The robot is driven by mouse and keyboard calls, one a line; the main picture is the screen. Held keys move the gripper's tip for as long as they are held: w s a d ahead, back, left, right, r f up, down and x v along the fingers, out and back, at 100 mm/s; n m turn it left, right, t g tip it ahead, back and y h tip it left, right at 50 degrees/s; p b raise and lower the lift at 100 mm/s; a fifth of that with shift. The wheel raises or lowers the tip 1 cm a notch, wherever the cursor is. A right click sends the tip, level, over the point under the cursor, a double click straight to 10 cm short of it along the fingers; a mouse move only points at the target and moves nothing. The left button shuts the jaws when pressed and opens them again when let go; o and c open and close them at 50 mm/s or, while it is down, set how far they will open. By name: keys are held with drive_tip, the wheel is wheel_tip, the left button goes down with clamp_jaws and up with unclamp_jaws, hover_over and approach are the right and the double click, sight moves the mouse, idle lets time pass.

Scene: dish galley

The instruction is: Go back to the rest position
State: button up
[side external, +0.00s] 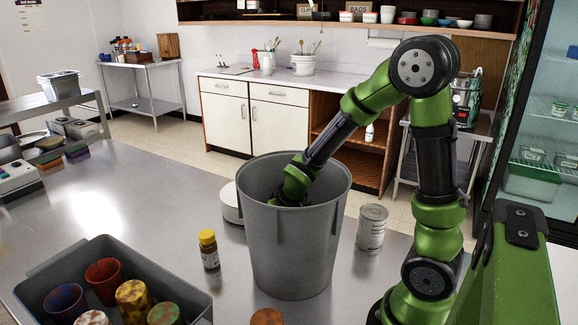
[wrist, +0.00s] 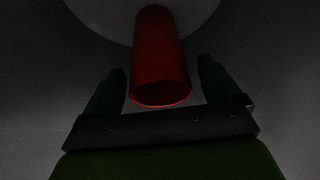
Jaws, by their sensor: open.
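My gripper (wrist: 162,85) is down inside a tall grey bin (side external: 294,240), so its fingers are hidden in the side external view. In the wrist view the two fingers are spread apart, with a red cup (wrist: 162,60) between them. The cup appears to lie at the bottom of the bin, with gaps visible between it and the fingers. The bin stands upright on the steel counter (side external: 130,205).
A grey tub (side external: 150,268) of colored cups stands at the front left. A yellow-capped bottle (side external: 209,250) and white plates (side external: 231,203) stand left of the bin. A can (side external: 371,229) is close on its right. The bin's high wall surrounds my gripper.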

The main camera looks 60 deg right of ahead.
wheel_tip(320, 180, down, 3)
drive_tip(key=shift+r, duration=0.2)
wheel_tip(320, 180, up, 8)
drive_tip(key=s+r, duration=0.1)
drive_tip(key=f, duration=0.6)
drive_tip(key=w+f, duration=0.1)
drive_tip(key=f, duration=0.2)
drive_tip(key=shift+f, duration=0.25)
wheel_tip(320, 180, up, 28)
drive_tip(key=w+a+m, duration=0.2)
drive_tip(key=w+m, duration=0.1)
drive_tip(key=w, duration=1.7)
drive_tip(key=shift+w+a+r+g+h, duration=0.2)
drive_tip(key=shift+a+r+g+h, duration=0.1)
drive_tip(key=shift+r+h, duration=0.1)
